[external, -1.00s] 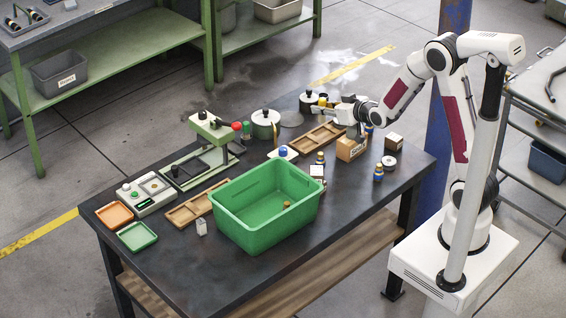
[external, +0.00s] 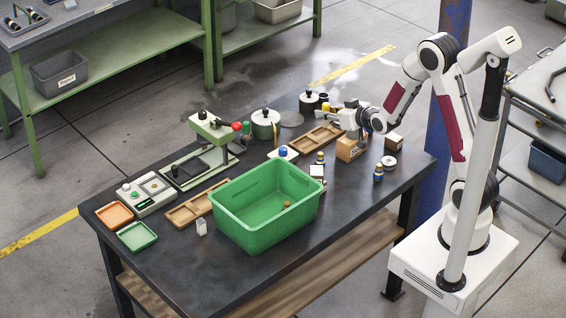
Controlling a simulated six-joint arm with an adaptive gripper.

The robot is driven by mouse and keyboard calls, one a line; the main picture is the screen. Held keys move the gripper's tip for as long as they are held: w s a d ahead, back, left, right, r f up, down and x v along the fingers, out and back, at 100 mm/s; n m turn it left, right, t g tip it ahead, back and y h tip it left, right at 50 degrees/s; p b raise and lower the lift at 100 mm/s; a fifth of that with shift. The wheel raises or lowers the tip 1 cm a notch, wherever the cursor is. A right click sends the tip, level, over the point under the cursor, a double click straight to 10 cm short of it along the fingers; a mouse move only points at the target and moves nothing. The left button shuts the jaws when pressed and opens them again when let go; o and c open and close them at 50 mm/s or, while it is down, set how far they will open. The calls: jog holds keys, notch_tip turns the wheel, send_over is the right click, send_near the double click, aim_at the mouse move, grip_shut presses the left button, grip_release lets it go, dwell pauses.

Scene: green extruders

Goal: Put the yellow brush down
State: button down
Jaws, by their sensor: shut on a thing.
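My gripper (external: 324,115) is at the far side of the dark table, above its back edge area, pointing left. It is shut on the yellow brush (external: 326,106), which shows only as a small yellow patch at the fingertips. The rest of the brush is too small or hidden to make out. I cannot tell whether the brush touches the table (external: 190,270).
A wooden box (external: 350,149) stands just below my wrist. A wooden tray (external: 318,140) lies near the gripper, with a lidded pot (external: 265,124) to the left. A green bin (external: 262,228) fills the front middle.

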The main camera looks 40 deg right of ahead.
jog(key=w+a+f+n+g+y, duration=0.25)
jog(key=w+f+n+y, duration=0.4)
jog(key=w+f, duration=0.45)
jog(key=a+n+y, duration=0.1)
jog(key=s+a+n+g+y, duration=0.1)
jog(key=a, duration=0.1)
jog(key=a+n+y, duration=0.1)
jog(key=a, duration=0.1)
jog(key=shift+s+a+f+g+y, duration=0.1)
jog(key=shift+s+a+g+y, duration=0.1)
jog(key=shift+g+y, duration=0.05)
dwell(0.3)
jog(key=shift+f, duration=3.15)
jog(key=shift+f, duration=1.85)
